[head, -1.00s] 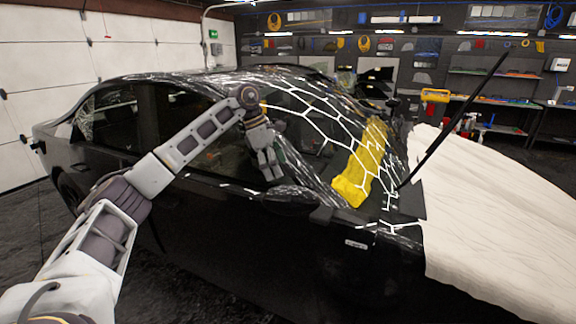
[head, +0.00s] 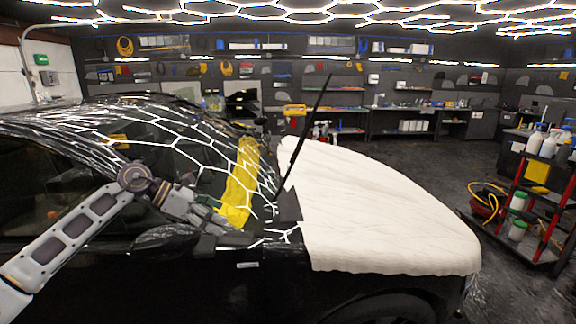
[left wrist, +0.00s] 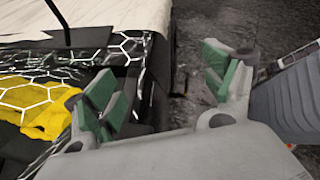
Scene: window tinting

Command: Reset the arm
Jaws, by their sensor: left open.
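My left arm comes in from the left in the head view and reaches over the side of a black car (head: 200,275). My left gripper (head: 215,220) is beside the windshield, above the side mirror (head: 165,237). In the left wrist view its green-padded fingers (left wrist: 163,88) are spread apart with nothing between them. A yellow cloth (head: 240,180) lies on the windshield and also shows in the left wrist view (left wrist: 45,120). My right gripper is not in view.
A white cover (head: 380,205) lies over the hood. A black wiper arm (head: 308,130) stands raised from the windshield base. A red cart (head: 515,205) with bottles is at the right. Floor (head: 410,160) behind the hood is clear.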

